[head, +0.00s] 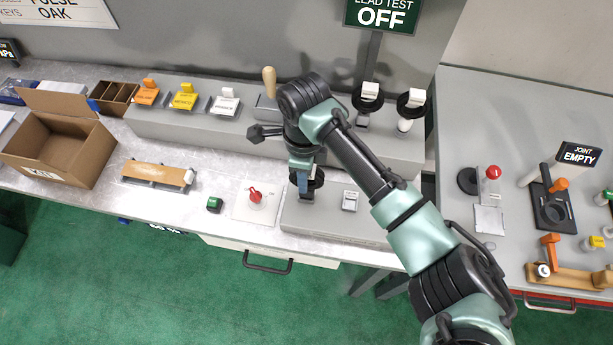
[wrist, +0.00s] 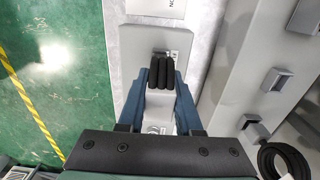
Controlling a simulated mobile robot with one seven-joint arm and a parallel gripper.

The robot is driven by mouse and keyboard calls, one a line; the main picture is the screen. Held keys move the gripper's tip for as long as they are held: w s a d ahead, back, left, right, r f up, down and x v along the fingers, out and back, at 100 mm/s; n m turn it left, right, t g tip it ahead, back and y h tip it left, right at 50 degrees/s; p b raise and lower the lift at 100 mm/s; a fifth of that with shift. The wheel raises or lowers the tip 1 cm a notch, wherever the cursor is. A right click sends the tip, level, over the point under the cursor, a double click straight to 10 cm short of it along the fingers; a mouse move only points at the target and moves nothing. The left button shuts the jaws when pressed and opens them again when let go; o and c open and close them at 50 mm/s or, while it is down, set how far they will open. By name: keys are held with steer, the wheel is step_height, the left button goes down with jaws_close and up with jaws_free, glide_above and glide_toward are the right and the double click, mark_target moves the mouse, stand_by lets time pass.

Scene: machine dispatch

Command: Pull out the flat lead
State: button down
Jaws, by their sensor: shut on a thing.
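My gripper (head: 305,188) is over the low grey block (head: 328,222) at the front of the bench, pointing down. In the wrist view its two blue fingers (wrist: 162,80) are closed about a white lead body with a black ribbed coil (wrist: 166,72). The coil also shows beside the fingers in the head view (head: 317,178). A grey plate (wrist: 143,42) lies under the lead; I cannot tell whether the lead is still seated in a socket. Two more leads with black coils and white tags, one (head: 368,97) and another (head: 411,105), stand on the rear ledge.
A sign reading "OFF" (head: 381,15) hangs above the ledge. A white-labelled switch (head: 350,200) is right of my gripper, a red knob (head: 255,195) left of it. An open carton (head: 62,150) stands far left. A second bench (head: 520,120) is at right.

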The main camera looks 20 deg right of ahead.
steer(key=shift+r, duration=0.1)
steer(key=shift+w+r+p, duration=0.1)
steer(key=shift+r+p, duration=0.4)
steer(key=shift+p, duration=0.15)
steer(key=shift+r+p, duration=0.45)
steer(key=shift+p, duration=0.05)
steer(key=shift+r+p, duration=4)
steer(key=shift+p, duration=0.65)
